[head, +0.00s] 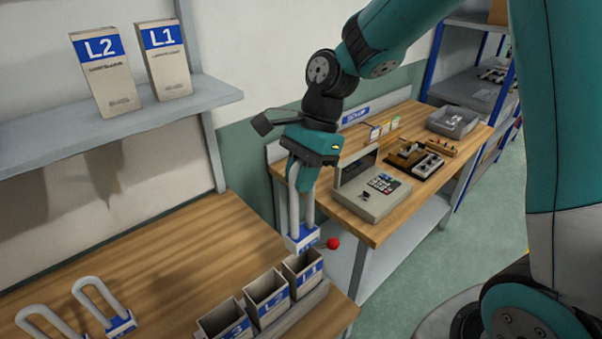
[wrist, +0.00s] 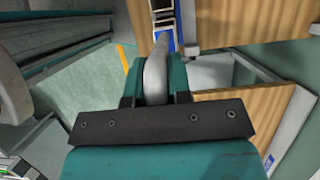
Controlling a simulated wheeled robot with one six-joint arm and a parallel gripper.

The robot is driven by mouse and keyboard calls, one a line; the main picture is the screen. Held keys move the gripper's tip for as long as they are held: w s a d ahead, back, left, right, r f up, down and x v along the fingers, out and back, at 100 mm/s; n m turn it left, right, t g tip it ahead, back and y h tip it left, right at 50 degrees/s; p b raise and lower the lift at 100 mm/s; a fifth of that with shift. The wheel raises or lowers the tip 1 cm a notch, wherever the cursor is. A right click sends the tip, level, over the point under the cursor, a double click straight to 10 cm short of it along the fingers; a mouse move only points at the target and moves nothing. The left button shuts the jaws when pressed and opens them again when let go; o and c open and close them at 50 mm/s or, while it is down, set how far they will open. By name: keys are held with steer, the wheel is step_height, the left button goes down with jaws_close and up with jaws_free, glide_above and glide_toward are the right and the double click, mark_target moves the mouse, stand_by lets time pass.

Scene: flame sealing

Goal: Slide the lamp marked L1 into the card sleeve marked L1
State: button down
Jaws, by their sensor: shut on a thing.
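My gripper (head: 312,155) is shut on the bent top of a white U-shaped lamp (head: 309,207), which hangs upright with its blue-and-white base down. The mark on its base is too small to read surely. In the wrist view the lamp's white tube (wrist: 155,77) sits between the fingers of my gripper (wrist: 157,92). An open-topped card sleeve (head: 303,272) with a blue label that seems to end in 1 stands at the right end of a row. The lamp's base appears just above and behind it; I cannot tell the gap.
Two more open sleeves, (head: 267,297) and (head: 226,323), stand to its left in a grey holder. Two other lamps (head: 103,308) (head: 48,322) are at the lower left. Boxes marked L2 (head: 107,78) and L1 (head: 165,62) stand on a shelf. A red ball (head: 333,243) shows beside the lamp's base.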

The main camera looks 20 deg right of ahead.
steer(key=b, duration=0.9)
glide_above(303, 273)
steer(key=w+d, duration=0.1)
steer(key=w, duration=0.2)
steer(key=shift+w+f, duration=0.1)
steer(key=shift+f, duration=4.1)
steer(key=shift+f+b, duration=3)
steer(key=shift+f, duration=3.2)
steer(key=c, duration=1)
jaws_free()
steer(key=c, duration=0.3)
steer(key=shift+c, duration=0.2)
